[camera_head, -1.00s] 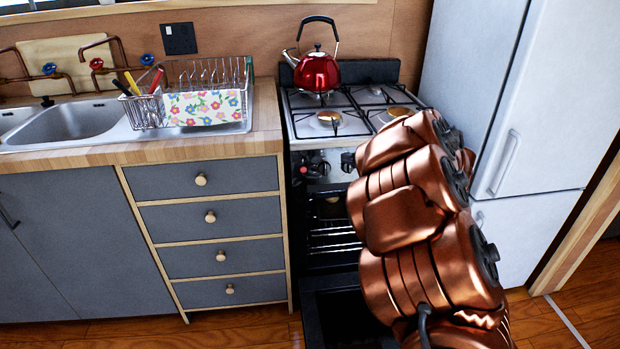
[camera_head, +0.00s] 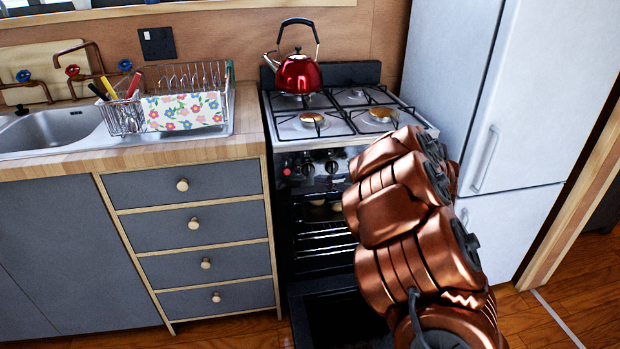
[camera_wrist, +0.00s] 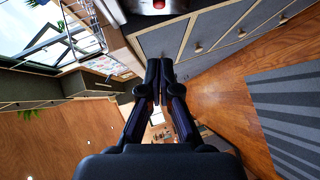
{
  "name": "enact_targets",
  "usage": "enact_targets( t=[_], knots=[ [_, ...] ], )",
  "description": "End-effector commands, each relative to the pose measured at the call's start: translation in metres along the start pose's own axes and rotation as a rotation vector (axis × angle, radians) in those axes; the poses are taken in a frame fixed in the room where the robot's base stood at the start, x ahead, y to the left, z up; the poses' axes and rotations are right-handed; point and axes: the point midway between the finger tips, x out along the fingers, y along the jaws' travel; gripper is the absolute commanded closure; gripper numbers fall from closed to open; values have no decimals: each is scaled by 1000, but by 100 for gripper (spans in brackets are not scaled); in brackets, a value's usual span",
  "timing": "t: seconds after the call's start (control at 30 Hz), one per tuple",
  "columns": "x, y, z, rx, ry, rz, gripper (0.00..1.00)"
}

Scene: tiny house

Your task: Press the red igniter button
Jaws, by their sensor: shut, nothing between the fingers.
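The red igniter button (camera_head: 287,172) is a small red spot at the left end of the stove's (camera_head: 278,142) front control panel, left of the dark knobs (camera_head: 331,167). A red round button also shows at the top edge of the wrist view (camera_wrist: 158,4), on a metallic panel, partly cut off. My gripper (camera_wrist: 160,64) is shut and empty in the wrist view, its black fingertips together. Its tips appear below the button in that picture, with a visible gap; I cannot tell the depth. In the head view my copper arm hides the gripper.
The oven door (camera_head: 335,318) hangs open low in front of the stove. A red kettle (camera_head: 298,74) stands on the back left burner. A drawer cabinet (camera_head: 200,232) is left of the stove; a white fridge (camera_head: 500,120) is right, close to my arm.

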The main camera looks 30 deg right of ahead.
Motion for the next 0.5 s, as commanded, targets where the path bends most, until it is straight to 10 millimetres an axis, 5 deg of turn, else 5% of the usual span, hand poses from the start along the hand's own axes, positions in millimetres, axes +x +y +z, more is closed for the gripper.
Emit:
enact_targets(
  t=[0.5],
  knots=[
    [86,0,-2,0,6,3,100]
  ],
)
